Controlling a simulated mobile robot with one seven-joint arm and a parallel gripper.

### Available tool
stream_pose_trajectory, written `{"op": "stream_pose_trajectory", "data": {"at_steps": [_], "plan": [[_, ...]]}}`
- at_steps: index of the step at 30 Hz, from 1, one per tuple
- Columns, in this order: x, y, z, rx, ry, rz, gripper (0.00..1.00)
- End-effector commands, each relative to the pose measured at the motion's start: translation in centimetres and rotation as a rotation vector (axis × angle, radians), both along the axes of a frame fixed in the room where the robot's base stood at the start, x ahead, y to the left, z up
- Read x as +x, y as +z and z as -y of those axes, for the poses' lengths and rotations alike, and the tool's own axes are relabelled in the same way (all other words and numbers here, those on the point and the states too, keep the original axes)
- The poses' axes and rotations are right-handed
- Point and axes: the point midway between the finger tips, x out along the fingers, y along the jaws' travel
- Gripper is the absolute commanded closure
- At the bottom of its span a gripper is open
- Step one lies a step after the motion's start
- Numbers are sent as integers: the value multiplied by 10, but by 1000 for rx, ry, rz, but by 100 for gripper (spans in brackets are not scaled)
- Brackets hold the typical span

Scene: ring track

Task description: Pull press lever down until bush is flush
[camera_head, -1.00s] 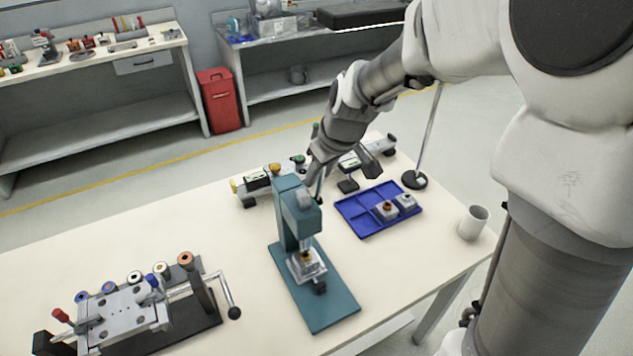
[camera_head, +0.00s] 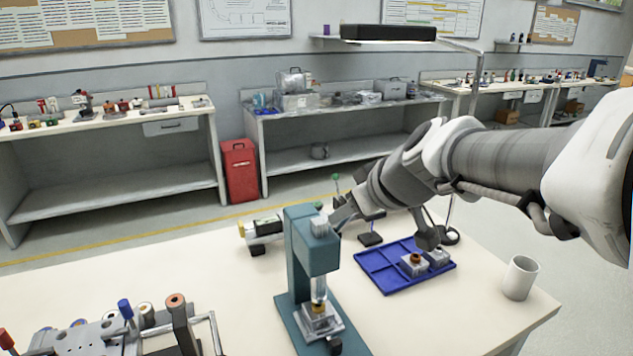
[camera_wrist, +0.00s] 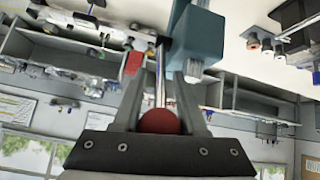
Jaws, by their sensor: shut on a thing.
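The teal arbor press (camera_head: 305,238) stands on the table; its column and head also show in the wrist view (camera_wrist: 198,35). Its silver ram (camera_head: 319,289) points down at a small golden bush (camera_head: 320,307) in a grey block (camera_head: 322,322) on the press base. I cannot tell how far the bush sits in the block. In the wrist view, my gripper (camera_wrist: 159,85) is shut on the red ball knob (camera_wrist: 158,121) of the lever, whose thin metal rod (camera_wrist: 160,70) runs away between the fingers. In the head view, my gripper (camera_head: 342,212) is beside the press head; the knob is hidden there.
A blue divided tray (camera_head: 385,277) with grey blocks lies right of the press. A white cup (camera_head: 519,278) stands near the right edge. A metal fixture (camera_head: 95,338) with coloured knobs is at front left.

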Motion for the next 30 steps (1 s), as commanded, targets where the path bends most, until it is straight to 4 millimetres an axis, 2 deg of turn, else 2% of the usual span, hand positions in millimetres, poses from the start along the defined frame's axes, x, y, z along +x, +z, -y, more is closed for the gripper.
{"op": "stream_pose_trajectory", "data": {"at_steps": [1, 9, 30], "plan": [[-1, -9, 0, 8, -1, 22, 100], [-6, -12, 2, 47, -1, 113, 100], [-13, -16, 6, 42, 0, 100, 100]]}}
